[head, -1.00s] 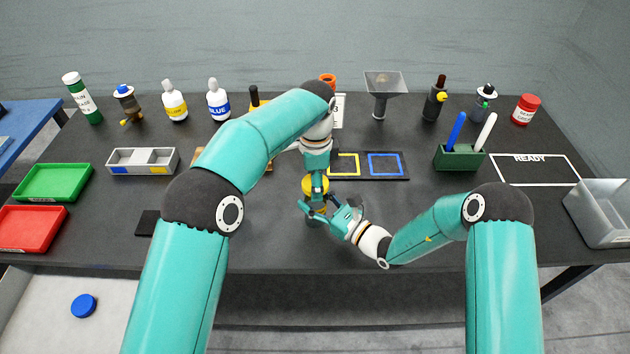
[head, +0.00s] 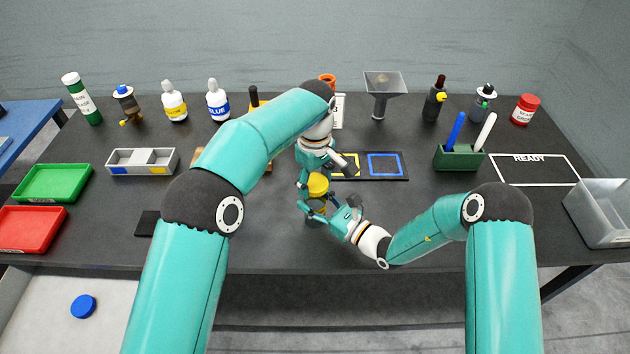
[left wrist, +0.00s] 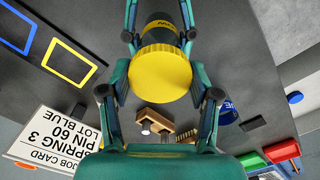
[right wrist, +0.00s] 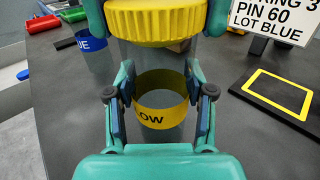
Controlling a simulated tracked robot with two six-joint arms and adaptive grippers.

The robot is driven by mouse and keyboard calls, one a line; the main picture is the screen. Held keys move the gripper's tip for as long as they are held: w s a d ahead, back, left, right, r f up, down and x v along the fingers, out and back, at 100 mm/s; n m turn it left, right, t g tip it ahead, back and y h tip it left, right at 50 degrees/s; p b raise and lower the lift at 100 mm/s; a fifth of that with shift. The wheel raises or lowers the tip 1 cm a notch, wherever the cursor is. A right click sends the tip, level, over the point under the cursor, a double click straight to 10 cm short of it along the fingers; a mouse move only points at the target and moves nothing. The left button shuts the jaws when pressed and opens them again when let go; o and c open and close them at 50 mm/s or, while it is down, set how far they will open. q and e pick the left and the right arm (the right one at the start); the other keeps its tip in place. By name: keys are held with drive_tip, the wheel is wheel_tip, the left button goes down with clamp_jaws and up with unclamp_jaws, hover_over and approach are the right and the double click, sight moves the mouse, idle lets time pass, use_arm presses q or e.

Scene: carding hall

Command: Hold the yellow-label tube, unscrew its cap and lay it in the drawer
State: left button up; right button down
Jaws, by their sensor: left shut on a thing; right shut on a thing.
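The yellow-label tube stands upright near the middle of the table, its yellow label (right wrist: 160,100) and clear body showing in the right wrist view. My right gripper (head: 318,208) is shut on the tube's body from the front right. The ribbed yellow cap (head: 318,184) sits at the tube's top. It also shows in the left wrist view (left wrist: 160,73), between the fingers of my left gripper (head: 315,179), which is shut on it from above. Whether the cap is loose on its thread cannot be told. I cannot make out the drawer for certain.
A blue disc (head: 83,306) lies on a pale surface below the front left table edge. Green (head: 52,183) and red (head: 30,229) trays stand at left. A framed mat (head: 362,178) lies behind the tube; a pen holder (head: 458,157) stands right.

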sight(314, 182)
use_arm(q)
drive_tip(key=n, duration=0.4)
drive_tip(key=shift+w+n, duration=0.15)
drive_tip(key=shift+n, duration=0.15)
use_arm(e)
drive_tip(key=shift+s+a, duration=0.1)
drive_tip(key=shift+s, duration=0.05)
use_arm(q)
drive_tip(key=n, duration=0.4)
drive_tip(key=shift+a+n, duration=0.1)
drive_tip(key=shift+n, duration=0.3)
drive_tip(key=shift+r, duration=0.25)
drive_tip(key=shift+r, duration=0.95)
drive_tip(key=shift+r, duration=2)
use_arm(e)
drive_tip(key=shift+c, duration=1.6)
unclamp_jaws()
